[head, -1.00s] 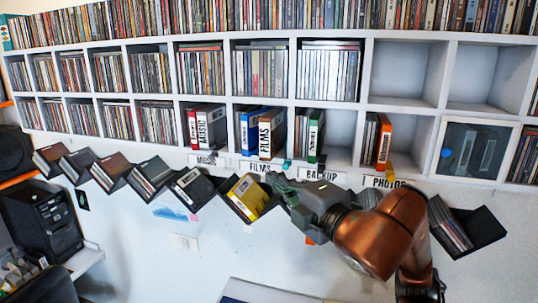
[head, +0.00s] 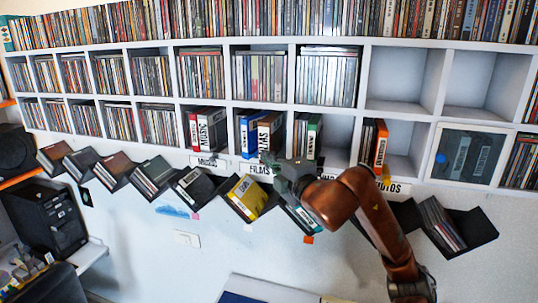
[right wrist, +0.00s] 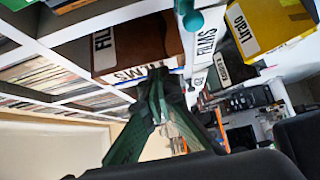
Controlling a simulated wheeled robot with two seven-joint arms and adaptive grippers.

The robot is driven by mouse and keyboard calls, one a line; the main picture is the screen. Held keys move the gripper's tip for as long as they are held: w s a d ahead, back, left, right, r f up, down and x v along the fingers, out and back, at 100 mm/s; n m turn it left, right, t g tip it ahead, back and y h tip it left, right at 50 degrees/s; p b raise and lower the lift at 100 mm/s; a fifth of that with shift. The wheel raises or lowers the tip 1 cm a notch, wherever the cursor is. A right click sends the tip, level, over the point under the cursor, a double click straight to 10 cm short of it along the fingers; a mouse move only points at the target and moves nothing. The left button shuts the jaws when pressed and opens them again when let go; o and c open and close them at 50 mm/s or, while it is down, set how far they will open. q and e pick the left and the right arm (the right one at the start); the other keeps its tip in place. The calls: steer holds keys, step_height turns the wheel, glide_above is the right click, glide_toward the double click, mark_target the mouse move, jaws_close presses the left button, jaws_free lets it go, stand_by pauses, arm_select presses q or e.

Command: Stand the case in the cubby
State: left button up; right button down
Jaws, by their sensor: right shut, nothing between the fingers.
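A brown case with a white FILMS label (head: 269,132) stands upright in the cubby above the FILMS sign, beside a blue case (head: 248,130). In the right wrist view the brown case (right wrist: 140,42) is close ahead of the fingertips. My right gripper (head: 274,164) is shut and empty at the lower front of this cubby (head: 232,128). Its green fingers (right wrist: 152,90) reach the lower edge of the case's spine; I cannot tell whether they touch. My gripper hides the case's bottom in the head view. My left gripper is not in view.
Neighbouring cubbies hold a MUSIC case (head: 208,128), a green-spined case (head: 313,135) and an orange case (head: 381,147). A teal knob (right wrist: 192,20) sticks out close to my fingers. Slanted racks below hold a yellow case (head: 247,196). Two upper right cubbies are empty.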

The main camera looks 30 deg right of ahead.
steer(key=shift+w, duration=0.25)
steer(key=shift+d, duration=0.1)
steer(key=shift+w+d+b, duration=0.75)
steer(key=shift+d+b, duration=0.1)
steer(key=shift+d, duration=0.1)
steer(key=shift+s+a, duration=0.1)
